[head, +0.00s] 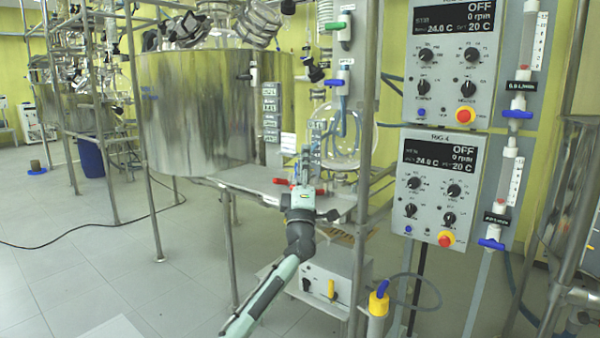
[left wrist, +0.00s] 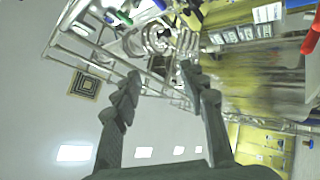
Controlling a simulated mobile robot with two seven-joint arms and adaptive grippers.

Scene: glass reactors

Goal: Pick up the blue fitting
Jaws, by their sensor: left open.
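Several blue parts show, and I cannot tell for sure which is the blue fitting. One blue fitting (head: 334,82) sits on the upright metal post, above the round glass flask (head: 365,145). My left gripper (head: 308,160) is in front of the steel shelf, left of the flask and below that fitting. In the left wrist view my left gripper (left wrist: 160,75) has its two dark fingers spread apart with nothing between them. Blurred glassware and frame bars lie beyond the fingertips. Small blue parts show at that view's top edge. My right gripper is not in view.
A large steel vessel (head: 195,110) stands left of my gripper. Control boxes (head: 435,188) with blue-valved flow meters (head: 503,185) hang at the right. Red clamp handles (head: 282,181) lie beside the gripper. The floor at the left is mostly clear, with a black cable.

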